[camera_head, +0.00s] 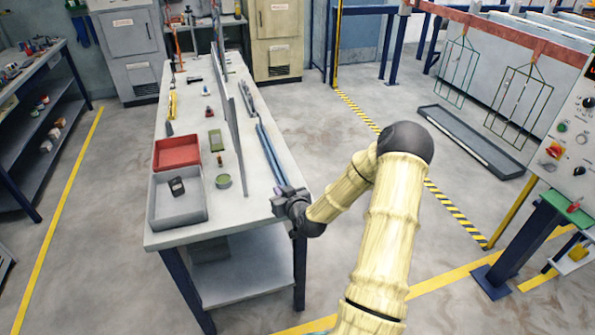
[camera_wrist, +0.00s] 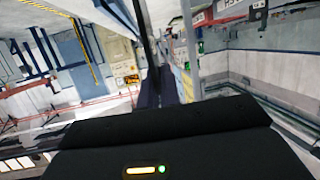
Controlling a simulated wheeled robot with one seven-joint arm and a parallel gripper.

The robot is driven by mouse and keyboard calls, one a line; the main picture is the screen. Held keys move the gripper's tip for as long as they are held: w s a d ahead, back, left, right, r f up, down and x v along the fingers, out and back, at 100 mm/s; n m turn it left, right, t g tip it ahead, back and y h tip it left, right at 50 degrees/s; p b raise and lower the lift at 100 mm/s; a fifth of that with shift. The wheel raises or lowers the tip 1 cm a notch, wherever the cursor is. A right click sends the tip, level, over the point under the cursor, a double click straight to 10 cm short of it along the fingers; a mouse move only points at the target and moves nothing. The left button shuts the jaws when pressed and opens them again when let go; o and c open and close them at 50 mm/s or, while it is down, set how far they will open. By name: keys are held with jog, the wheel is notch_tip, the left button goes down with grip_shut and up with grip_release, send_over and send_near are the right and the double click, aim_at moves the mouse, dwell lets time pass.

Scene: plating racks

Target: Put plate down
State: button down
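My gripper (camera_head: 285,192) is over the right front part of the workbench (camera_head: 235,228). Its dark fingers (camera_wrist: 160,88) are close together in the wrist view. A thin, long plate, seen nearly edge-on, runs away from the fingers as a blue-grey strip (camera_head: 268,152). In the wrist view it shows as a dark narrow band (camera_wrist: 147,35) that enters between the fingers. The gripper appears shut on its near end. Whether the plate's lower edge touches the bench top cannot be told.
A long thin grey panel (camera_head: 233,125) stands along the bench, left of the plate. Wire racks (camera_head: 520,100) hang at the right over tanks.

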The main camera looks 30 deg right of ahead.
jog(key=s+a+f+b, duration=0.3)
jog(key=a+f, duration=0.3)
jog(key=f, duration=0.3)
jog(key=s+a+f+b, duration=0.4)
jog(key=a+f, duration=0.2)
jog(key=f, duration=0.3)
jog(key=s+a+f+n+y+b, duration=0.1)
jog(key=s+a+f+b, duration=0.2)
jog(key=a+f, duration=0.3)
notch_tip(320, 180, down, 4)
jog(key=shift+s+a+f, duration=0.1)
jog(key=shift+s+a, duration=0.05)
jog(key=shift+a, duration=0.15)
jog(key=shift+a, duration=0.1)
